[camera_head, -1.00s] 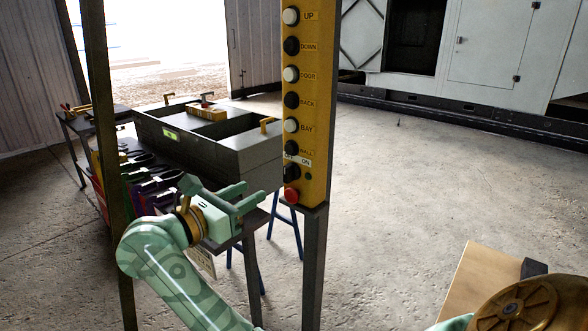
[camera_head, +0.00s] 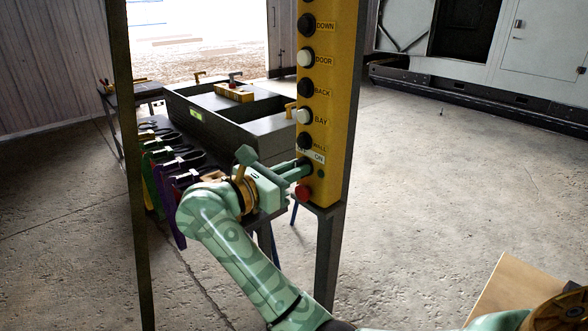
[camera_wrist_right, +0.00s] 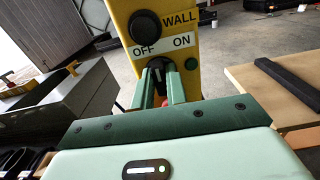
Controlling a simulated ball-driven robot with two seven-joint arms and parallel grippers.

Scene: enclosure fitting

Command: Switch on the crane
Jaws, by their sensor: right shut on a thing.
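A yellow control panel (camera_head: 342,70) stands upright on a dark post, with a column of black and white buttons. Near its lower end is a black rotary switch (camera_wrist_right: 154,76) under a white OFF/ON label (camera_wrist_right: 160,48). My right gripper (camera_head: 299,169) has reached the panel from the left and is shut on this switch. In the right wrist view its two green fingers stand either side of the knob. The fingers hide much of the knob, and I cannot tell which way it points. A green lamp (camera_wrist_right: 191,63) sits right of the switch. My left gripper is not in view.
A red button (camera_head: 302,193) is just below the switch, close to the fingers. Dark posts flank the arm. A wooden board (camera_head: 512,284) is at lower right.

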